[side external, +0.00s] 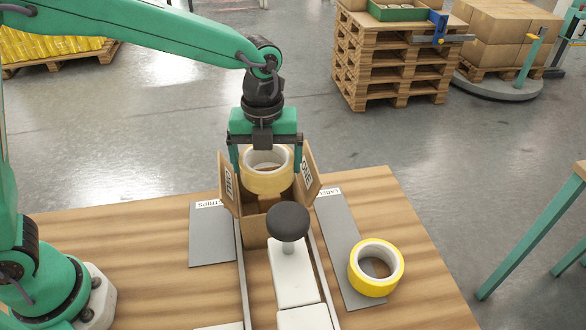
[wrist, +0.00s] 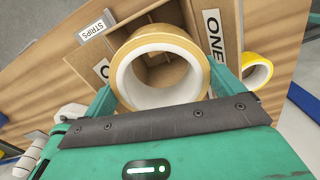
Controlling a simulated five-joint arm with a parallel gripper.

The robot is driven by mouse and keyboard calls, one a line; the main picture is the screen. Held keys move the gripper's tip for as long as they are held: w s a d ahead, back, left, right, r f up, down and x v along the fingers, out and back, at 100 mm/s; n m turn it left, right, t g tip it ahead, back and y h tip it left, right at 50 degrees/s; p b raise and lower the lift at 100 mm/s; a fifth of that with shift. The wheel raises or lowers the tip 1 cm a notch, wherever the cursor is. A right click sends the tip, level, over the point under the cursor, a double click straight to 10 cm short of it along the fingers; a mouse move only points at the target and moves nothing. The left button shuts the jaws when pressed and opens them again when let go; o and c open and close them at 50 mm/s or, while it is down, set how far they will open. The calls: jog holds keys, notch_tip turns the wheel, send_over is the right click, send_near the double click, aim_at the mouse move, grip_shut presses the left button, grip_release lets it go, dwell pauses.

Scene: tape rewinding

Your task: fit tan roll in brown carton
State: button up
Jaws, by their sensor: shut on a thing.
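The tan roll (side external: 266,180) is held between the two fingers of my gripper (side external: 268,167), which is shut on it. It hangs over the open top of the brown carton (side external: 255,232), between the raised flaps. In the wrist view the tan roll (wrist: 160,48) fills the middle, with a finger of my gripper (wrist: 160,85) on each side. The carton (wrist: 157,15) shows behind and through it, with part of its inside hidden. I cannot tell whether the roll's lower edge is below the carton's rim.
A yellow roll (side external: 376,268) lies on the grey LABEL strip (side external: 348,246), to the right. A white device with a dark round knob (side external: 288,221) stands in front of the carton between rails. A grey STRIPS mat (side external: 211,236) lies left.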

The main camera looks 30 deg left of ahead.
jog(key=shift+f, duration=1.45)
dwell(1.1)
jog(key=o, duration=0.7)
jog(key=shift+o, duration=0.2)
notch_tip(320, 180, up, 7)
dwell(1.1)
dwell(0.3)
